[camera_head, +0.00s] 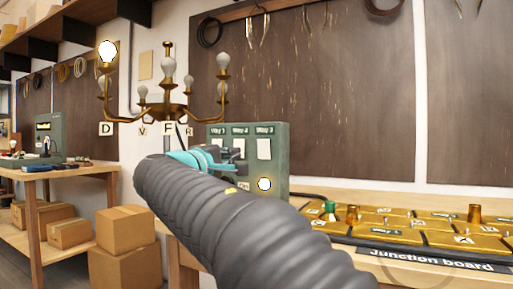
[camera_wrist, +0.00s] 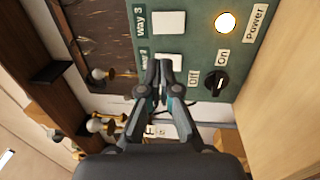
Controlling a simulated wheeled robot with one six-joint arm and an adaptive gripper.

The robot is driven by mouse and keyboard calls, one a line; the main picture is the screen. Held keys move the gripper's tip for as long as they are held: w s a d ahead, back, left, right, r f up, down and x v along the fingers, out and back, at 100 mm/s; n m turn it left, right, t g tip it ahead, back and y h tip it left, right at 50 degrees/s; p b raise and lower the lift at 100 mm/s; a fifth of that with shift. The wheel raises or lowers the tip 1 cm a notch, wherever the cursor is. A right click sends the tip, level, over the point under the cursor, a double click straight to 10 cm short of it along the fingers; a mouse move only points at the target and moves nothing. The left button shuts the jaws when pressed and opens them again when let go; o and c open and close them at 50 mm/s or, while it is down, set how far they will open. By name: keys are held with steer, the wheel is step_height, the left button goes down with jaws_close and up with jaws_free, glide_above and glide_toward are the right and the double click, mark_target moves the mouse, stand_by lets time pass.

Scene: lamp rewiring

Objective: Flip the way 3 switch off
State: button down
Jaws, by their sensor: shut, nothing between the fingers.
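The green switch panel (camera_head: 281,133) stands at the back of the bench, with labels Way 1, Way 2 and Way 3. The white way 3 switch (camera_head: 264,148) is clear of my arm in the head view. In the wrist view, where the panel looks turned, the way 3 switch (camera_wrist: 170,23) is at the top. My gripper (camera_wrist: 159,70) is shut and empty, its fingertips in front of the way 2 switch (camera_wrist: 171,60), partly hiding it. I cannot tell whether they touch. In the head view my arm hides the panel's lower left.
The round power light (camera_head: 264,184) is lit, and a black Off/On knob (camera_wrist: 215,84) is near it. A brass chandelier (camera_head: 165,108) stands left of the panel with one bulb (camera_head: 107,52) lit. The junction board (camera_head: 410,236) lies to the right.

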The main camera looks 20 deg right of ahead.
mark_target(262, 144)
steer(key=p+x, duration=0.2)
steer(key=x, duration=1.2)
steer(key=shift+p, duration=0.3)
